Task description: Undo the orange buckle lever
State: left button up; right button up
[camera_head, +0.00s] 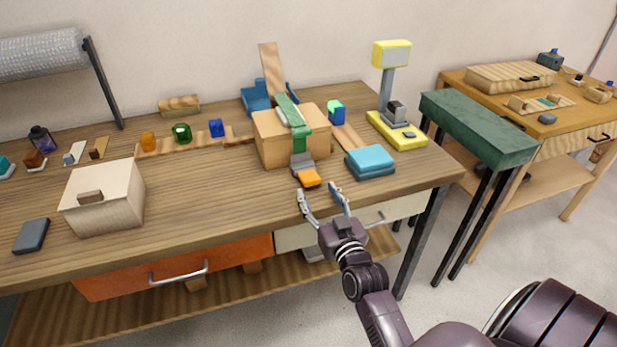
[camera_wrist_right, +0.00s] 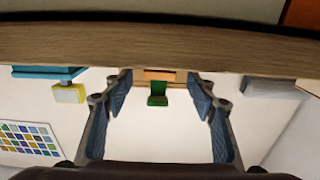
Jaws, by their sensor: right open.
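The orange buckle lever (camera_head: 309,178) lies low at the front of a grey buckle (camera_head: 303,162). The buckle sits on a green strap (camera_head: 298,135) that runs over a cardboard-coloured box (camera_head: 268,140) on the workbench. My right gripper (camera_head: 320,190) is open and empty, just in front of the lever near the bench's front edge. Its fingers are apart and not visibly touching the lever. In the right wrist view the open fingers (camera_wrist_right: 160,98) frame a green piece (camera_wrist_right: 157,92), apparently the strap; the picture looks upside down. I cannot make out the lever there. My left gripper is out of view.
The bench edge and drawer handles (camera_head: 178,272) lie below.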

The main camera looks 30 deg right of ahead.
aim_at(311, 178)
jog(key=x, duration=0.5)
jog(key=shift+w, duration=0.1)
jog(key=shift+w+d, duration=0.15)
jog(key=shift+w, duration=0.35)
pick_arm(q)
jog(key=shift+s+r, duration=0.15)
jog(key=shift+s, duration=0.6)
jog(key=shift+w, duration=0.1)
